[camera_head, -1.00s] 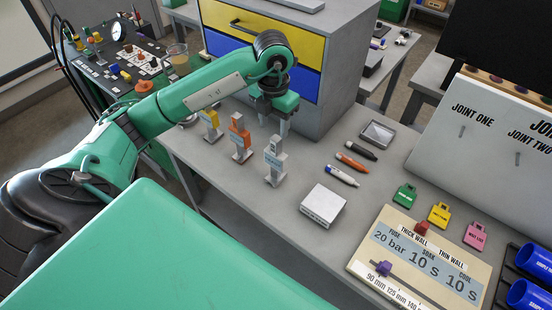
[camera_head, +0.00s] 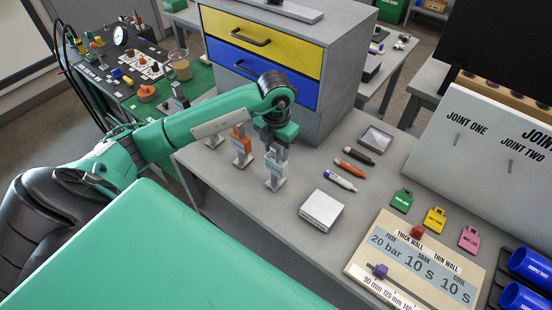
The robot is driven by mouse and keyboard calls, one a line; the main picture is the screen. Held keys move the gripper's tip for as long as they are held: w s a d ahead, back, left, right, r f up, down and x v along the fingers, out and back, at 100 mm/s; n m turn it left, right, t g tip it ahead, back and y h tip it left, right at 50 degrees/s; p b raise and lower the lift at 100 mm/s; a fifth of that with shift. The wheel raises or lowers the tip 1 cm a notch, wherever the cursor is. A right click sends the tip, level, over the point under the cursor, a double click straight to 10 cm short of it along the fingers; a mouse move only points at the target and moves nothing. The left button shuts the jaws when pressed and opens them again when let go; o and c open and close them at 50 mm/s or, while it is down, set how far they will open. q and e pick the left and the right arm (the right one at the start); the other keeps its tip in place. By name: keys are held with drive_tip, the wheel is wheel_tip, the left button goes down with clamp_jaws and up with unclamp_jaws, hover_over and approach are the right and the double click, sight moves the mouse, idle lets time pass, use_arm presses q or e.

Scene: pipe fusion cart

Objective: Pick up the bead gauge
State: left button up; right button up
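Small upright gauges stand in a row near the left edge of the grey bench. The grey one with a pale blue label (camera_head: 274,171) is at the right end of the row, and an orange one (camera_head: 241,150) stands left of it. Their labels are too small to read, so I cannot tell which is the bead gauge by name. My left gripper (camera_head: 275,150) points down at the top of the grey gauge, its fingers overlapping the upper part. Whether they grip it is not clear. My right gripper is out of view.
A drawer cabinet (camera_head: 262,50) stands close behind the gripper. Right of the gauges are a white box (camera_head: 321,210), several markers (camera_head: 350,167) and a small grey tray (camera_head: 375,138). A settings board (camera_head: 415,262) and coloured tags lie farther right.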

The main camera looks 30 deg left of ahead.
use_arm(q)
clamp_jaws()
drive_tip(key=shift+r, duration=0.1)
drive_tip(key=shift+r, duration=0.45)
wheel_tip(320, 180, up, 4)
drive_tip(key=shift+r+b, duration=0.25)
drive_tip(key=shift+b, duration=0.7)
wheel_tip(320, 180, up, 14)
drive_tip(key=shift+r, duration=0.25)
